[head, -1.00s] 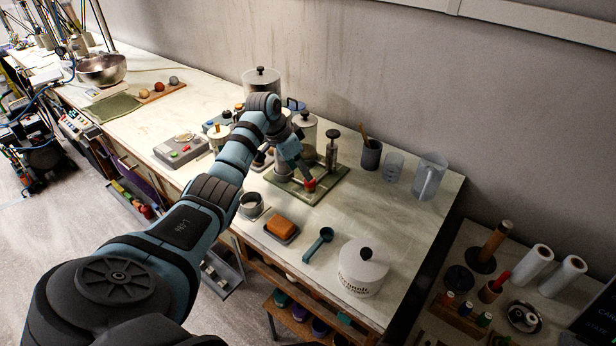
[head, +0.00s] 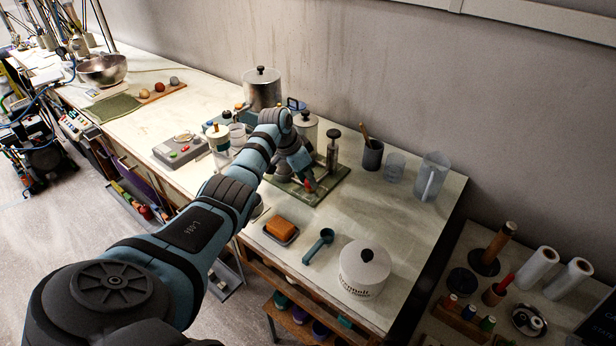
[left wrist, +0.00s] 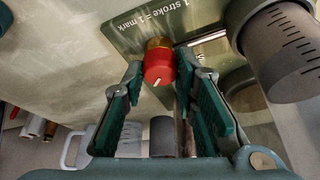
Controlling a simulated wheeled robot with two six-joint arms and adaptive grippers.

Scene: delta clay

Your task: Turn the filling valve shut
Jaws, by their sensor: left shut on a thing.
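The filling valve shows as a red round knob (left wrist: 158,67) with a white pointer line, on a brass stem fixed to a plate marked "1 stroke = 1 mark". The pointer line lies slanted in the left wrist view. In the head view the red knob (head: 311,187) is small, at the front of the green-grey base plate (head: 327,192) on the bench. My left gripper (head: 307,177) reaches down to it, and its green-padded fingers (left wrist: 159,72) are shut on the knob's two sides. The arm and gripper hide part of the fixture. My right gripper is not in view.
A pump post (head: 333,150) rises right behind the knob. A clear jug (head: 431,177) and a dark cup (head: 371,155) stand to the right. An orange block on a tray (head: 281,229), a teal scoop (head: 319,246) and a white lidded pot (head: 364,268) stand in front.

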